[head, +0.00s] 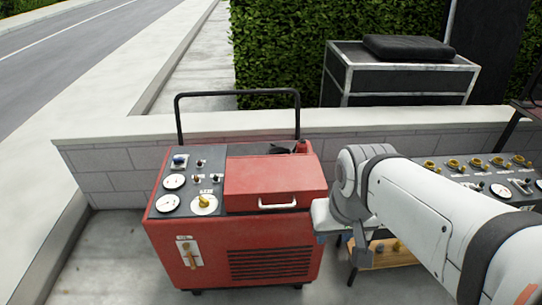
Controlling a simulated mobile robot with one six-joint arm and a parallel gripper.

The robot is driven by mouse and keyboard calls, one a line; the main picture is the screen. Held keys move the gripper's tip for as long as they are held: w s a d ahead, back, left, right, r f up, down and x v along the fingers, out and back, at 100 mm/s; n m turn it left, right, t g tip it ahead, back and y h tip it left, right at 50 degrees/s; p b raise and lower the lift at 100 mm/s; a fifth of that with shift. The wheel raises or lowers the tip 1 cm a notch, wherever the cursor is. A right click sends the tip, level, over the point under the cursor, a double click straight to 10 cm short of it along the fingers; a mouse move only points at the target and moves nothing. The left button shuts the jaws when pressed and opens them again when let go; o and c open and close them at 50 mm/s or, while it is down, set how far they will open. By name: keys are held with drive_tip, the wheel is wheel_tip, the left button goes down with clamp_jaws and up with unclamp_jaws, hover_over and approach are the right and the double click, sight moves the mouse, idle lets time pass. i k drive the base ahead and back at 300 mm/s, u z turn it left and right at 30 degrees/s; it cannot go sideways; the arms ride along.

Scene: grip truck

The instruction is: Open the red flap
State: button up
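The red flap (275,181) is the broad lid on the top right of a red machine (205,252). It lies down, and a white bar handle (277,205) is on its front face. My arm reaches in from the lower right. My gripper (338,243) is just right of the flap and the machine's right edge, apart from the handle in the picture. Its fingertips are small and partly hidden by my own arm, so I cannot tell how far they are apart.
A control panel (188,160) with gauges and knobs is left of the flap. A black push bar (237,94) rises behind it. A low wall (110,155) runs behind the machine. Another panel with yellow knobs (454,163) and a small wooden surface (385,259) are at right.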

sight(269, 183)
drive_tip(key=z, duration=1.65)
drive_tip(key=k, duration=1.25)
drive_tip(key=u, duration=1.5)
drive_tip(key=i, duration=1)
drive_tip(key=u, duration=0.05)
